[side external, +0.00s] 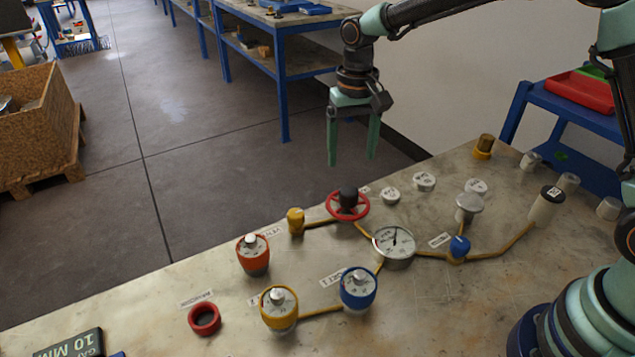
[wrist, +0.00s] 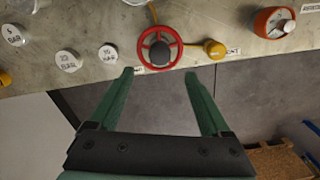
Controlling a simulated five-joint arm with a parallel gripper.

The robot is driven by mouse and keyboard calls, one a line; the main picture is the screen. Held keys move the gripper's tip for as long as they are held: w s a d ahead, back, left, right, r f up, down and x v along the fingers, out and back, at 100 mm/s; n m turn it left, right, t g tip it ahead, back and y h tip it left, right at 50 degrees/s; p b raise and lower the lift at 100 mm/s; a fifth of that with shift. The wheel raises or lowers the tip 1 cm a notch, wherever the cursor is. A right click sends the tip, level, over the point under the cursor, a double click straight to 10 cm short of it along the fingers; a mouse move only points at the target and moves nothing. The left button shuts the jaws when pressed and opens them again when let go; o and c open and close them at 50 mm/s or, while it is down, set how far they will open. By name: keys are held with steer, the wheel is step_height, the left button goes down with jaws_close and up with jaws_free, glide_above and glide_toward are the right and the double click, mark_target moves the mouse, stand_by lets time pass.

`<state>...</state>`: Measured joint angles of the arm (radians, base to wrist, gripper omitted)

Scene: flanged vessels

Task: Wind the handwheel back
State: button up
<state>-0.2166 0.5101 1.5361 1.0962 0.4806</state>
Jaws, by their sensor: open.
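The red handwheel (side external: 348,206) sits on the tabletop with a dark knob at its centre. It also shows in the wrist view (wrist: 159,48) at the top middle. My gripper (side external: 352,160) hangs above the far edge of the table, fingers pointing down, over and beyond the wheel. In the wrist view its two green fingers (wrist: 158,72) are spread apart with nothing between them. They are apart from the wheel. A yellow pipe runs from the wheel to a yellow fitting (side external: 296,221) and to a pressure gauge (side external: 394,245).
Orange (side external: 253,256), yellow (side external: 279,309) and blue (side external: 358,290) flanged vessels stand nearer the front. A red ring (side external: 204,319) lies at front left. Several white caps (side external: 424,181) lie right of the wheel. A blue valve (side external: 459,247) and a silver-topped post (side external: 469,205) stand further right.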

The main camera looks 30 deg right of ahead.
mark_target(349, 190)
step_height(349, 190, down, 10)
steer(key=shift+f, duration=0.2)
steer(key=shift+c, duration=0.4)
jaws_close()
steer(key=shift+n, duration=0.3)
steer(key=n, duration=0.5)
steer(key=shift+n, duration=0.3)
steer(key=n, duration=0.5)
steer(key=shift+r, duration=0.1)
